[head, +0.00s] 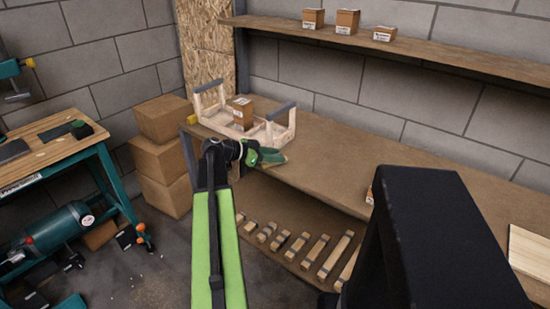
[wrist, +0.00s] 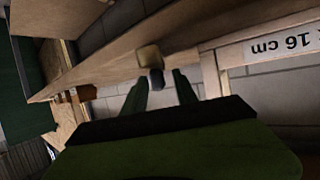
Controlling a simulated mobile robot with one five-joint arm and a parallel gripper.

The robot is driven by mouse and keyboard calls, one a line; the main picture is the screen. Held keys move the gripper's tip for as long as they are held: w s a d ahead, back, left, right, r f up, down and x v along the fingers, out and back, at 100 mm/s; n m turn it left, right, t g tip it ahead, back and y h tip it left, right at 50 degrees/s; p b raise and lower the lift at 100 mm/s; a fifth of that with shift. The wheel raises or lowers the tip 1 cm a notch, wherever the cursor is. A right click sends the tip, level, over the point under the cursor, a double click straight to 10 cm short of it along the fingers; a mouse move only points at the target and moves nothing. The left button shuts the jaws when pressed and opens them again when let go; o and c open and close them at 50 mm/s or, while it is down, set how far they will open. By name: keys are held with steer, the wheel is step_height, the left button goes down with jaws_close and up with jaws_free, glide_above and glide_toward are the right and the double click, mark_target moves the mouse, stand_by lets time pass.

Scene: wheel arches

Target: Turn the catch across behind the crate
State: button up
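The pale wooden crate (head: 222,127) with dark grey bars stands on the left end of the bench, with a small cardboard box (head: 241,110) inside. My gripper (head: 272,156) is at the crate's front right corner, above the bench's front edge. In the wrist view its two green fingers (wrist: 159,88) are spread apart with nothing clamped between them. A small tan block with a dark stub (wrist: 150,57) shows beyond the fingertips; it may be the catch, and I cannot tell whether they touch.
The bench (head: 330,163) is mostly clear right of the crate. Several wooden bars (head: 316,250) lie on the lower shelf. An upper shelf (head: 400,42) holds small boxes. Stacked cardboard boxes (head: 162,160) and a workbench (head: 50,155) stand at left.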

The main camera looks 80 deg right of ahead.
jaws_close()
steer(key=shift+a+n+h, duration=0.15)
steer(key=shift+n+h, duration=0.15)
steer(key=shift+n+t+h, duration=0.7)
steer(key=shift+n+t, duration=0.1)
steer(key=shift+n+t+h, duration=1.3)
steer(key=shift+n+t, duration=0.4)
jaws_free()
